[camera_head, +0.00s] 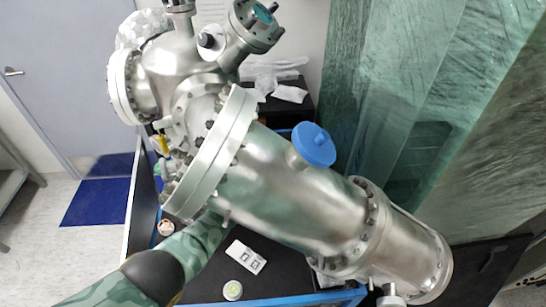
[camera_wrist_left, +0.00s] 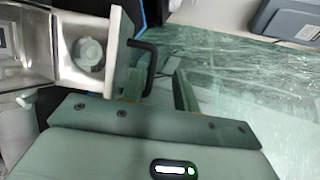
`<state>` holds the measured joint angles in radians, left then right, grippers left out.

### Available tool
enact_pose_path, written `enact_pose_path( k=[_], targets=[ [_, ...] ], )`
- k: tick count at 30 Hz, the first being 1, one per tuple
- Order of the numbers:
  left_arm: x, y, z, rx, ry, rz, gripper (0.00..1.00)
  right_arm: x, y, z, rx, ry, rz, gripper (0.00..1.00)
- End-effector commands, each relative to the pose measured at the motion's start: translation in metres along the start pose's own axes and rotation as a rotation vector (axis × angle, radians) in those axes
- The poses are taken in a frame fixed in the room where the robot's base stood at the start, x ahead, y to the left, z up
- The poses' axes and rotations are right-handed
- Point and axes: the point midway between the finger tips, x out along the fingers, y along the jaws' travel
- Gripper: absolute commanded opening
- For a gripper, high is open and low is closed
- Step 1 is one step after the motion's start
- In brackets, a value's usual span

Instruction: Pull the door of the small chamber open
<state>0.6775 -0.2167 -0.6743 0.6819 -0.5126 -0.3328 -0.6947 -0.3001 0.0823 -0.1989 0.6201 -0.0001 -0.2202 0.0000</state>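The small chamber (camera_wrist_left: 78,25) is a bright metal box at the left of the left wrist view, with a round fitting (camera_wrist_left: 89,54) on it. A pale metal door plate (camera_wrist_left: 121,48) stands nearly edge-on at its right side. A black bent handle (camera_wrist_left: 153,62) sticks out from the plate to the right. My left gripper (camera_wrist_left: 160,88) is open, with the lower part of the handle appearing between its fingers; I cannot tell whether they touch. In the head view the left gripper is hidden behind the large steel vessel. My right gripper is in neither view.
The large steel vessel (camera_head: 295,200) with a wide flange (camera_head: 215,150) and a blue cap (camera_head: 314,144) fills the middle of the head view. A black bench top (camera_head: 285,275) lies below. Green translucent panels (camera_head: 400,90) stand at the right; a grey door (camera_head: 60,70) is at the left.

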Motion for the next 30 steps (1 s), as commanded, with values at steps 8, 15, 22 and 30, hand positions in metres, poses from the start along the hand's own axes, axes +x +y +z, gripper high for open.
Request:
enact_pose_path(
  k=[8, 15, 22, 30],
  targets=[
    [-0.022, 0.001, 0.000, -0.002, 0.000, 0.000, 0.31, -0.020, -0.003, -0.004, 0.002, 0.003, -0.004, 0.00],
    [-0.076, 0.024, -0.004, 0.000, 0.001, 0.001, 0.31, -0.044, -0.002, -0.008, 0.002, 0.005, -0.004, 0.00],
    [-0.113, 0.043, -0.006, 0.000, 0.000, 0.001, 0.31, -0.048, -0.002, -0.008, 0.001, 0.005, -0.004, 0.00],
    [-0.122, 0.047, -0.007, 0.001, 0.000, 0.000, 0.31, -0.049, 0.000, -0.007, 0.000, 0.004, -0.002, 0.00]
  ],
)
